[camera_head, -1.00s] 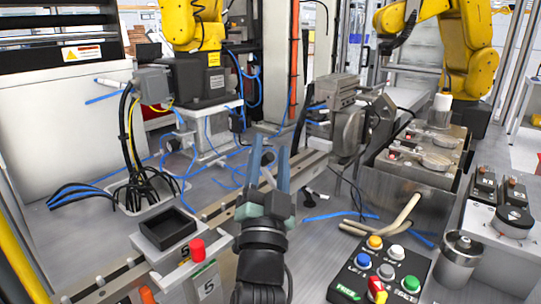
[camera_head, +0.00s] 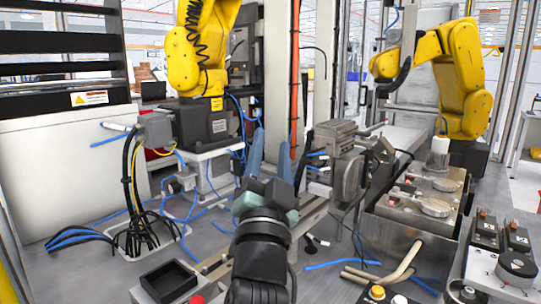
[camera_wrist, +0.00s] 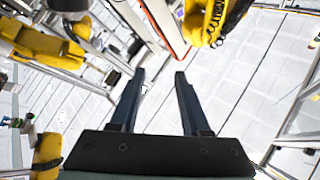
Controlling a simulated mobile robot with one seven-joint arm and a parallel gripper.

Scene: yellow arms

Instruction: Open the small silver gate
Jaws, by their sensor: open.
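My gripper (camera_head: 271,140) is in the middle of the head view, pointing up and away, with its two blue-grey fingers apart and nothing between them. It also shows in the wrist view (camera_wrist: 158,76), with open floor and blurred yellow machinery beyond the fingers. I cannot clearly pick out a small silver gate in either view. A grey metal clamp-like fixture (camera_head: 336,134) stands just right of the fingers in the head view, apart from them. The wrist view does not clearly show this fixture.
A yellow arm (camera_head: 184,59) stands behind to the left, and another yellow arm (camera_head: 462,75) at the back right. A steel box (camera_head: 405,240) with round fittings is on the right. Blue hoses cross the bench. A black tray (camera_head: 170,281) lies at the front left.

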